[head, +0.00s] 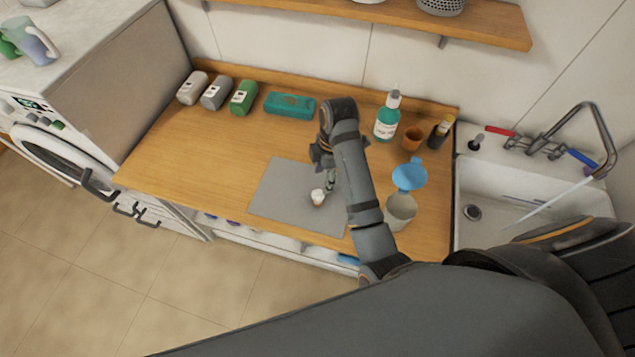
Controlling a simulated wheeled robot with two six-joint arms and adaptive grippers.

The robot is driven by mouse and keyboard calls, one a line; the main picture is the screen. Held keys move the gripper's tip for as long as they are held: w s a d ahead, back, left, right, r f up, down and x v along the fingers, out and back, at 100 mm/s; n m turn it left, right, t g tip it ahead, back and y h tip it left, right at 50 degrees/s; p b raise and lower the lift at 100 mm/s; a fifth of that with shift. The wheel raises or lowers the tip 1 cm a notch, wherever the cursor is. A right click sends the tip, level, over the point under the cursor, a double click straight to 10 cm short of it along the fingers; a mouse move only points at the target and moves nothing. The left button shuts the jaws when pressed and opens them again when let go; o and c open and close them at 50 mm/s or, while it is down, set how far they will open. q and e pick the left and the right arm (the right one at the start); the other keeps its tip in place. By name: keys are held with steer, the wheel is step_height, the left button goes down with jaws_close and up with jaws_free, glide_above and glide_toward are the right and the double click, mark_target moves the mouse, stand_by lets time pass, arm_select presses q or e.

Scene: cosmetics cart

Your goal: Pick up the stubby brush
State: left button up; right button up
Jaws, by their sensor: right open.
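A small object with a white top and a brownish lower part (317,198), which looks like the stubby brush, stands on the grey mat (275,195) near its front right part. My right gripper (328,184) reaches down over the mat, just behind and to the right of the brush. It is open, with its fingers partly hidden by my own wrist. The picture is too small to tell whether a finger touches the brush. My left gripper is out of view.
A blue funnel-like piece (409,175) and a pale cup (400,211) stand right of my arm. The sink (512,195) is at right.

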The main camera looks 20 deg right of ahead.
mark_target(319, 193)
steer(key=f, duration=0.1)
steer(key=s+f+p, duration=0.1)
steer(key=a+f, duration=0.1)
steer(key=f, duration=0.1)
steer(key=shift+s, duration=0.15)
steer(key=shift+f, duration=0.35)
steer(key=shift+w+d+f, duration=0.1)
steer(key=shift+w+f, duration=0.05)
steer(key=shift+w, duration=0.2)
steer(key=shift+a+f+p, duration=0.2)
steer(key=shift+f+p, duration=0.35)
steer(key=shift+a+f+p, duration=0.15)
steer(key=shift+f+p, duration=0.35)
steer(key=shift+s+a+f, duration=0.1)
steer(key=shift+f, duration=0.5)
steer(key=shift+s+a+f, duration=0.1)
steer(key=shift+f, duration=0.7)
steer(key=shift+w+f, duration=0.1)
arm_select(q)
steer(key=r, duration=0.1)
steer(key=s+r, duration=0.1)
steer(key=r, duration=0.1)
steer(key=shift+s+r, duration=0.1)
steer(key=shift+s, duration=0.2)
arm_select(e)
steer(key=c, duration=1.1)
